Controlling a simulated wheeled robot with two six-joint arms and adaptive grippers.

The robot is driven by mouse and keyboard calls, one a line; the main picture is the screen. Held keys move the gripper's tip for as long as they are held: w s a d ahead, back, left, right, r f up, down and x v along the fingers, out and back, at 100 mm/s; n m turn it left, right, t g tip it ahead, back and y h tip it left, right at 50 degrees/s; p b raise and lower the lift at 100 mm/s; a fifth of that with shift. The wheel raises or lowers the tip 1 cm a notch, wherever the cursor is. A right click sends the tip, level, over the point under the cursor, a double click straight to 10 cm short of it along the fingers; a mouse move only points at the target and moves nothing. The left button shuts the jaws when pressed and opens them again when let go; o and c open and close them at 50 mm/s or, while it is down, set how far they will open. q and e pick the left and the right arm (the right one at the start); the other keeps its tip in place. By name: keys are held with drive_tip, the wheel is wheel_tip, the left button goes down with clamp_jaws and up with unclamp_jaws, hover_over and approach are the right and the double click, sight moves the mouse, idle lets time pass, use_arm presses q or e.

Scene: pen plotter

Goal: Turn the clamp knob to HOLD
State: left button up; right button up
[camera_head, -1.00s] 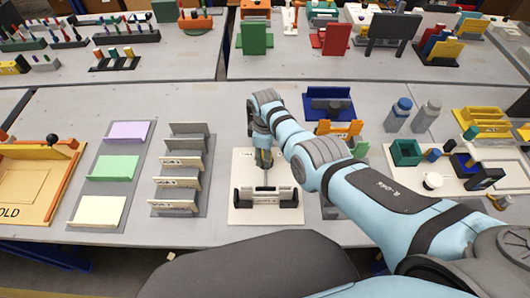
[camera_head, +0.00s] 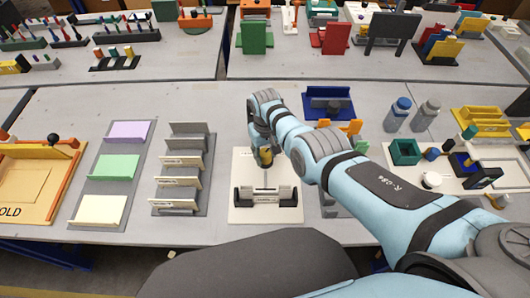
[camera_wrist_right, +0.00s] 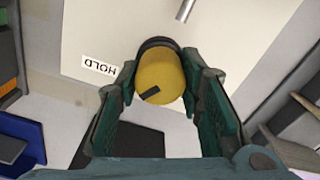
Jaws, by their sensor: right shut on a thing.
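The clamp knob (camera_wrist_right: 160,78) is a yellow round cap with a black mark on its face, seen large in the right wrist view. The mark is at the knob's lower left. The HOLD label (camera_wrist_right: 100,66) appears upside down on the pale plate, left of the knob. My right gripper (camera_wrist_right: 163,100) is shut on the knob, with one dark green finger at each side. In the head view, the right gripper (camera_head: 264,155) is over the plotter's white base plate (camera_head: 240,216), behind the black carriage (camera_head: 267,197). My left gripper is not in view.
Left of the plotter stands a stepped grey rack (camera_head: 182,180). A blue tray (camera_head: 328,100) and a green box (camera_head: 405,152) are behind and to the right. My right arm hides some of the table.

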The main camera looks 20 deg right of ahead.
sight(266, 153)
drive_tip(key=shift+s+m, duration=0.1)
drive_tip(key=shift+m, duration=0.9)
drive_tip(key=o, duration=1.2)
drive_tip(key=shift+c, duration=0.2)
drive_tip(key=shift+w+r, duration=0.2)
drive_tip(key=shift+r, duration=0.3)
wheel_tip(266, 153, up, 11)
drive_tip(key=shift+s, duration=0.15)
